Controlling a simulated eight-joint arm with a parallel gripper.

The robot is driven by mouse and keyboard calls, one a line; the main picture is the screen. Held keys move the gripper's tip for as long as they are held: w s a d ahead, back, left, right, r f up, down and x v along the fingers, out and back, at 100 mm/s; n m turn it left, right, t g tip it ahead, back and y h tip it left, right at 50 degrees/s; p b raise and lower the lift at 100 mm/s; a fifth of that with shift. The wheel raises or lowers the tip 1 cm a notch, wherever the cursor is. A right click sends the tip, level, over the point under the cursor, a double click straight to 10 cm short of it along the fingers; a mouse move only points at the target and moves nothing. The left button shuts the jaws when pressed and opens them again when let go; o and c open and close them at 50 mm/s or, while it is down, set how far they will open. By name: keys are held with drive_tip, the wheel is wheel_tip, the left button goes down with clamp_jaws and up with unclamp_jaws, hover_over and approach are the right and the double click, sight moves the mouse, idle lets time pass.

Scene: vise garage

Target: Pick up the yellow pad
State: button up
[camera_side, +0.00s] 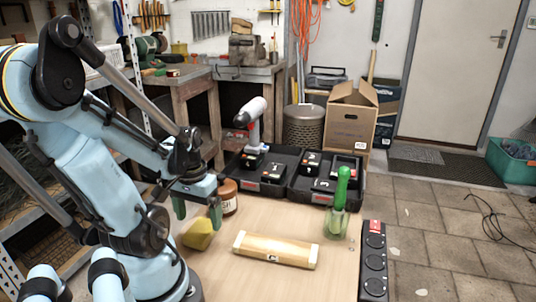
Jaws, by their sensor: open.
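The yellow pad (198,234) is a small, blocky yellow piece lying on the left part of the wooden table (290,281). My gripper (197,211) is open, with two green fingers pointing down. It hangs just above and around the upper side of the pad. Its right finger appears close to the pad's upper right edge. I cannot tell from this view whether it touches the pad. Nothing is held between the fingers.
A brown jar (228,197) stands close to the right of my gripper. A wooden block (275,249) lies right of the pad.

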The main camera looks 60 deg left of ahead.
sight(200, 230)
drive_tip(key=shift+s+d+f, duration=0.1)
drive_tip(key=shift+d+f, duration=0.05)
drive_tip(key=shift+f, duration=0.35)
drive_tip(key=shift+s+d+f, duration=0.1)
drive_tip(key=shift+f, duration=1.4)
drive_tip(key=c, duration=1.1)
drive_tip(key=shift+r, duration=0.2)
drive_tip(key=shift+r, duration=1.85)
drive_tip(key=w+d+r, duration=0.1)
drive_tip(key=d+r, duration=0.1)
drive_tip(key=d, duration=0.1)
drive_tip(key=w+d+r, duration=0.2)
drive_tip(key=d, duration=0.2)
drive_tip(key=w+d+r, duration=0.1)
drive_tip(key=d+r, duration=0.2)
drive_tip(key=shift+w+d, duration=0.2)
drive_tip(key=shift+d, duration=0.2)
